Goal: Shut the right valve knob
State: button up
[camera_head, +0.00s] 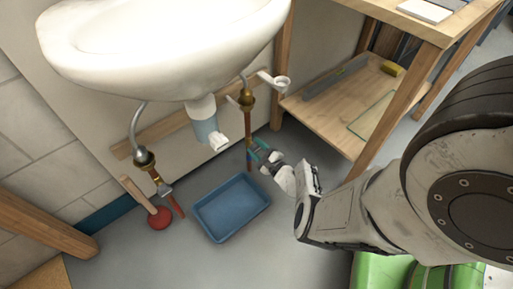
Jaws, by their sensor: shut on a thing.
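The right supply pipe (248,130) is copper and drops from a brass fitting (247,99) under the right side of the sink. My gripper (257,153) reaches in from the right, low on this pipe, and its jaws are shut on the right valve knob there. The knob is mostly hidden by the jaws, so its exact turn cannot be told. On the left, a second pipe with a brass fitting (145,158) has a grey valve knob (165,189) low down, apart from my gripper.
The white sink (160,50) hangs above, with its drain pipe (206,127) between the valves. A blue tray (232,208) and a red plunger (159,217) are on the floor. A wooden shelf unit (320,112) stands close on the right. Something green (380,273) lies at the bottom right.

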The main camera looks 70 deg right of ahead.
jog(key=shift+s+f, duration=0.15)
jog(key=shift+s, duration=0.05)
jog(key=o, duration=0.8)
jog(key=shift+d, duration=0.1)
jog(key=shift+c, duration=0.2)
jog(key=shift+o, duration=1.3)
jog(key=shift+w, duration=0.1)
jog(key=p+v, duration=0.3)
jog(key=v, duration=0.8)
jog(key=shift+p, duration=0.4)
jog(key=shift+w, duration=0.1)
